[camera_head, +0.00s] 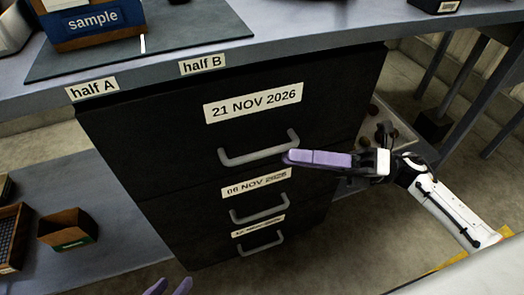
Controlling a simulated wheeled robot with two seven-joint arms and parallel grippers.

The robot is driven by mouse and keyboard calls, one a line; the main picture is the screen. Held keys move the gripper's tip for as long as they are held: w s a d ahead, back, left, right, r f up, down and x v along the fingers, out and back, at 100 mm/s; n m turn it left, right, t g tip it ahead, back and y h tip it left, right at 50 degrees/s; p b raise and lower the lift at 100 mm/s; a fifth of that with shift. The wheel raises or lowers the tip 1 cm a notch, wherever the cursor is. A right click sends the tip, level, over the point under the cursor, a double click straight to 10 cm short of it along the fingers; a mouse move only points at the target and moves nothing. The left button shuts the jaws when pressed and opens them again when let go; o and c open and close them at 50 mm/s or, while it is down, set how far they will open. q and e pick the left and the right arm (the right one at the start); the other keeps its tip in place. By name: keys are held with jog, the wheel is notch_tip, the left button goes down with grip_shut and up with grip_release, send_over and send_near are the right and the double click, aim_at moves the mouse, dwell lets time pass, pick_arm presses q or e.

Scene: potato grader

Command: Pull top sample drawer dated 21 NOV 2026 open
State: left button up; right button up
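The top drawer (150,125) has a black front with the label "21 NOV 2026" (253,103) and a grey bar handle (250,157). Its front sits close under the bench edge, and no drawer inside shows. My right gripper (290,157) reaches in from the right, with its purple fingers at the right end of this handle. The fingers overlap in this view, so I cannot tell whether they are open, or whether they touch the handle. My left gripper (168,289) shows only two purple fingertips, apart, at the bottom edge, well below the handle.
Below are drawers labelled "06 NOV 2026" (257,183) and one with a hard-to-read label (258,227), both with grey handles. The bench top (300,25) overhangs above, bearing a "sample" box (95,22) on a dark mat. Small boxes (68,229) stand at lower left.

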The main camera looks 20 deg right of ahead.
aim_at(263, 151)
jog(key=x, duration=0.7)
jog(key=shift+w+a, duration=0.1)
jog(key=shift+a, duration=0.15)
grip_shut()
